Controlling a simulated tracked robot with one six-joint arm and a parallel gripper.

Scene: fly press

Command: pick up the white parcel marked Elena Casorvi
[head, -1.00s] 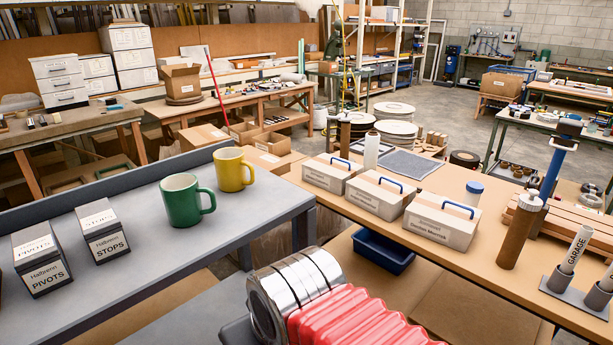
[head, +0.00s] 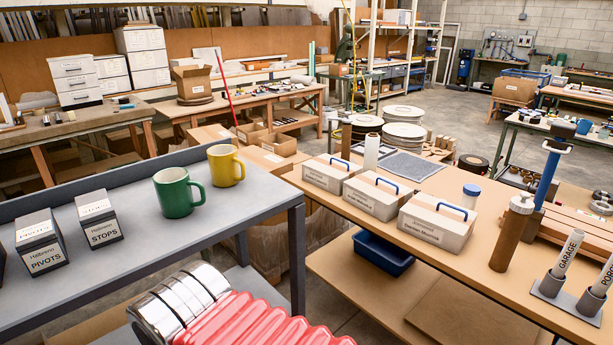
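Three white parcels with blue handles stand in a row on the wooden table to the right: a left one (head: 326,174), a middle one (head: 372,198) and a right one (head: 434,228). Each has a label on its front face. The print is too small to read surely, so I cannot tell which one is marked Elena Casorvi. All three look upright and nothing holds them. My gripper is out of view; only my arm's red bellows and shiny metal segments show at the bottom.
A grey table (head: 262,228) at left bears a green mug (head: 176,195), a yellow mug (head: 224,166) and dark boxes marked PIVOTS (head: 42,246) and STOPS (head: 99,222). Right of the parcels stand a brown bottle (head: 512,235) and labelled tubes (head: 566,254). A blue bin (head: 383,253) sits below.

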